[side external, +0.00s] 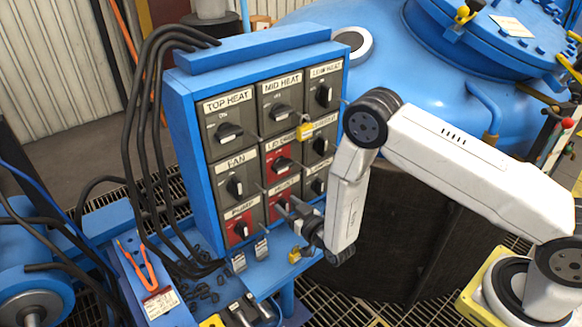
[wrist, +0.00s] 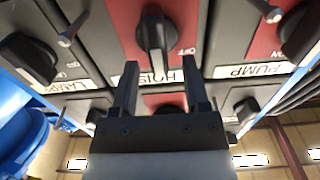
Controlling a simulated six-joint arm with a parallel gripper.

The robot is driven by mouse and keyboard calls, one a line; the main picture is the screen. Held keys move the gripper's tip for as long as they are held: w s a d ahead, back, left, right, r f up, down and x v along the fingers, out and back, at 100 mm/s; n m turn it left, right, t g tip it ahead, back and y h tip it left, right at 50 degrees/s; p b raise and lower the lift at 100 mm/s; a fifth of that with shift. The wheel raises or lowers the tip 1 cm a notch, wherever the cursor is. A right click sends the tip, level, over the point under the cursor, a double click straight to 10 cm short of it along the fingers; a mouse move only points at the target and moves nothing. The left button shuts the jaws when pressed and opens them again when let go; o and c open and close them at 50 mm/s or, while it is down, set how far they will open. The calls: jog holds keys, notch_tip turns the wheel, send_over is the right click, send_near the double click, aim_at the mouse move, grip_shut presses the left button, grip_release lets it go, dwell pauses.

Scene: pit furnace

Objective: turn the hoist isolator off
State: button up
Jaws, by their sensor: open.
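The hoist isolator is a black rotary knob (wrist: 155,38) on a red plate, with a white HOIST label, in the bottom row of the blue switch cabinet (side external: 250,48). In the wrist view its grip bar runs up and down the picture, and the word OFF is to its right. My gripper (wrist: 162,75) is open and empty, its two fingers pointing at the plate on either side of the knob's line. The knob looks just beyond the fingertips; contact cannot be told. In the side view my gripper (side external: 293,212) largely hides the hoist switch.
The PUMP switch (side external: 241,229) and LAMPS switch knob (wrist: 30,58) flank the hoist switch closely. Thin metal pins stick out between switches. A yellow padlock (side external: 305,130) hangs higher on the cabinet.

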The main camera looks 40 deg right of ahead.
grip_shut()
jog(key=shift+a+n, duration=0.1)
jog(key=shift+n, duration=0.3)
jog(key=n, duration=0.3)
jog(key=shift+a, duration=0.3)
jog(key=n, duration=0.4)
jog(key=shift+a+f+n, duration=0.25)
jog(key=shift+a+n, duration=0.1)
jog(key=shift+n, duration=0.05)
jog(key=n, duration=0.3)
jog(key=f+n, duration=0.1)
jog(key=n, duration=0.5)
jog(key=shift+a+f, duration=0.3)
jog(key=shift+a, duration=0.05)
jog(key=shift+n, duration=0.3)
